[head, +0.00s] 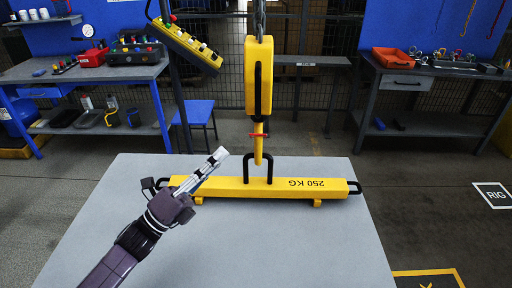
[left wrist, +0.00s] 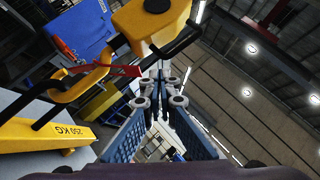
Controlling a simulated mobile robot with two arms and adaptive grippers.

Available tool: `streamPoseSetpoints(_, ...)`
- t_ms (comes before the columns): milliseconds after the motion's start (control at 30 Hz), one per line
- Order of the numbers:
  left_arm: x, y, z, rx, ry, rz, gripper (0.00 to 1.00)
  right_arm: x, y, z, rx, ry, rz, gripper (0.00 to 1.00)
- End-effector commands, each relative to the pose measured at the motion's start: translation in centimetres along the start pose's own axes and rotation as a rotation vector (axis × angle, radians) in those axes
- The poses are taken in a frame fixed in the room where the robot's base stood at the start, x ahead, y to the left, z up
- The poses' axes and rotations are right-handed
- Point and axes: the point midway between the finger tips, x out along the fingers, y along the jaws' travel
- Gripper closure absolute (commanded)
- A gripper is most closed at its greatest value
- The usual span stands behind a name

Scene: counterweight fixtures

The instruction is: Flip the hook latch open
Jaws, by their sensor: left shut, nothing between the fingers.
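The red latch (head: 258,135) lies across the yellow hook (head: 258,152), which hangs under a yellow hook block (head: 258,78) on a chain. The latch also shows in the left wrist view (left wrist: 120,70), left of my fingers. The yellow 250 KG beam (head: 225,188) lies on the grey table, with a black lifting loop (head: 258,160) on top. The hook's lower end overlaps this loop in the head view; I cannot tell whether it passes through. My left gripper (head: 221,154) is shut and empty, left of the hook and apart from the latch. My right gripper is out of view.
The grey table (head: 130,200) is bare around the beam. A yellow control box (head: 186,46) on a stand rises behind at the left. Workbenches (head: 420,73) stand farther back on both sides, and a blue stool (head: 195,110) stands behind the table.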

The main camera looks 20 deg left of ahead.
Motion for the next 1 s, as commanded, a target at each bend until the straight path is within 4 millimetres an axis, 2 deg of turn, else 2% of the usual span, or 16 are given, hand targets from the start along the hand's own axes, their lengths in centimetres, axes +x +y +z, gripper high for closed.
streamPoseSetpoints(67,-0.6,-1.5,-0.5,0.119,0.058,-0.108,1.0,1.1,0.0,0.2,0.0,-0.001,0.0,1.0)
streamPoseSetpoints(100,-1.6,0.4,-1.6,0.102,0.049,-0.092,1.0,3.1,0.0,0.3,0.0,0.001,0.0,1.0)
streamPoseSetpoints(300,-4.0,4.2,-3.8,0.096,0.046,-0.091,1.0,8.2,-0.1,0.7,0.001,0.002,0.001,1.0)
streamPoseSetpoints(500,-5.6,6.6,-5.2,0.094,0.045,-0.091,1.0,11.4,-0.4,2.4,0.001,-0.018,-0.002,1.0)
streamPoseSetpoints(633,-5.8,7.0,-5.4,0.093,0.045,-0.091,1.0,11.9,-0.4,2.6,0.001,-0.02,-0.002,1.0)
streamPoseSetpoints(767,-4.8,6.7,-5.2,0.094,0.044,-0.093,1.0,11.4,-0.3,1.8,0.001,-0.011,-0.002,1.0)
streamPoseSetpoints(867,-3.3,6.4,-5.2,0.093,0.044,-0.094,1.0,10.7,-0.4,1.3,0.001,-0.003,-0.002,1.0)
streamPoseSetpoints(1000,-0.3,6.0,-5.3,0.093,0.044,-0.094,1.0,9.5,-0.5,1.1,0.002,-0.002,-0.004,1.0)
